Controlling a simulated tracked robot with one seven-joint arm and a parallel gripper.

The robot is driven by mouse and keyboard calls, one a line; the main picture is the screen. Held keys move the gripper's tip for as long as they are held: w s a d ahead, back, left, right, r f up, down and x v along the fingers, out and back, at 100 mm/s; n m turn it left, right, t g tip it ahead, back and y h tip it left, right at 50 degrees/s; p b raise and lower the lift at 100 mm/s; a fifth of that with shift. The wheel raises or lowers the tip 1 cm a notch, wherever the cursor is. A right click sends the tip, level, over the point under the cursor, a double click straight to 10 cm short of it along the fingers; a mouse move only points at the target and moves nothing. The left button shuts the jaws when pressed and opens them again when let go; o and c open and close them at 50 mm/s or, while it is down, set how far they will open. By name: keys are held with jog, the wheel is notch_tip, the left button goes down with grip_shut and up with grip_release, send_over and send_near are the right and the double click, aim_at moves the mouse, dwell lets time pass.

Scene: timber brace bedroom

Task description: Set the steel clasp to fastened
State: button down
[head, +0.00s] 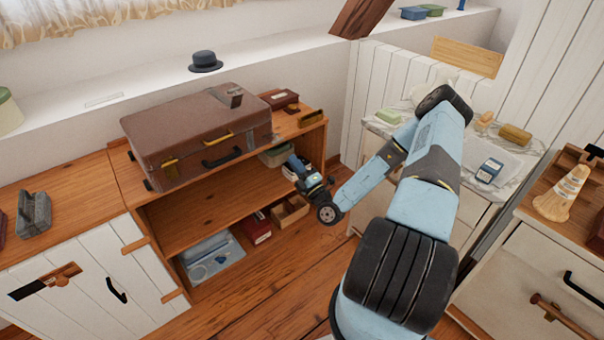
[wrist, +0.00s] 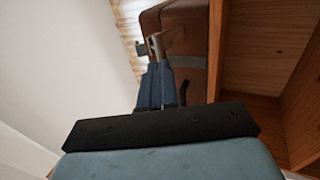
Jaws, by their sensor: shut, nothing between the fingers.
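The brown suitcase (head: 190,125) lies closed-looking on top of the wooden shelf unit. A brass-coloured bar (head: 217,137), a brass-coloured fitting (head: 169,161) and a dark handle (head: 222,156) show on its front. My gripper (head: 291,161) is shut and empty, right of and below the suitcase's right end, before the shelf opening. In the wrist view the closed fingertips (wrist: 152,44) point towards the suitcase (wrist: 188,32); contact cannot be made out.
A dark red box (head: 279,99) and a small brass-coloured object (head: 311,117) sit right of the suitcase. A green box (head: 276,156) is on the shelf behind my gripper. A black hat (head: 205,61) rests on the ledge. The wooden floor (head: 270,275) in front is clear.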

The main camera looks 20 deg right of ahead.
jog(key=x, duration=0.6)
jog(key=shift+r, duration=0.1)
jog(key=shift+w+d+r, duration=0.1)
jog(key=shift+d+r, duration=0.05)
jog(key=shift+d, duration=0.05)
